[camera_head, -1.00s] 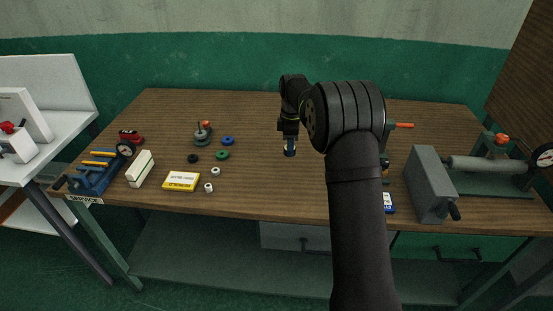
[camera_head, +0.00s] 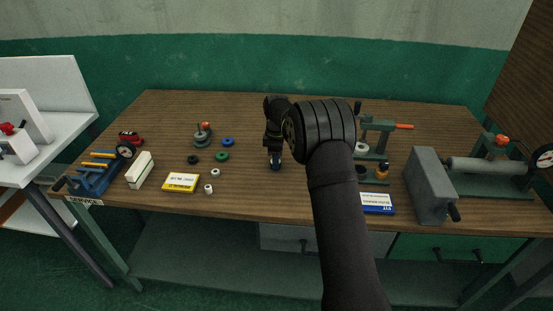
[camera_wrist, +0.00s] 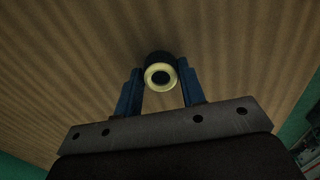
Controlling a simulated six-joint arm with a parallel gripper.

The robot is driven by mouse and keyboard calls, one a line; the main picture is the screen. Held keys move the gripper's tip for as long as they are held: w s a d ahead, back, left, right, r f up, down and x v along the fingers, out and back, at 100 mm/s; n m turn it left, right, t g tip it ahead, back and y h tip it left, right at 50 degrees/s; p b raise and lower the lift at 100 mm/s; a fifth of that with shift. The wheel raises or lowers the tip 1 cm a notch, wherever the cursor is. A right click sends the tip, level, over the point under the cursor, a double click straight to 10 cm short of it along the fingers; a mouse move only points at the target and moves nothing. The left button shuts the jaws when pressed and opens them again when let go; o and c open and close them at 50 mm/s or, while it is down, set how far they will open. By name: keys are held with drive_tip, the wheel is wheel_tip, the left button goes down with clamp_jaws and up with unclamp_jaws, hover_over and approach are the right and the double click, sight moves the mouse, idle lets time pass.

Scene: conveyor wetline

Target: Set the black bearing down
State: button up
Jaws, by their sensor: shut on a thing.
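My gripper (camera_head: 275,167) is over the middle of the wooden bench and points down. In the wrist view its two blue fingers (camera_wrist: 160,84) are shut on the black bearing (camera_wrist: 158,60), a dark round piece with a pale cream ring around a dark hole. The bearing sits between the fingertips, with wood grain behind it. In the head view the bearing is too small and covered to make out clearly. I cannot tell whether it touches the bench top.
Left of my gripper lie a blue ring (camera_head: 228,142), a green ring (camera_head: 222,156), a black ring (camera_head: 193,159), white rings (camera_head: 215,172) and a yellow box (camera_head: 181,182). Right are a green press (camera_head: 372,145), a blue-white box (camera_head: 378,203) and a grey block (camera_head: 430,185). Bench around the gripper is clear.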

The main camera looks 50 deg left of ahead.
drive_tip(key=o, duration=1.1)
drive_tip(key=shift+f, duration=0.1)
wheel_tip(320, 180, up, 12)
drive_tip(key=shift+r, duration=0.15)
wheel_tip(320, 180, down, 12)
drive_tip(key=shift+f, duration=0.25)
drive_tip(key=shift+r, duration=2.15)
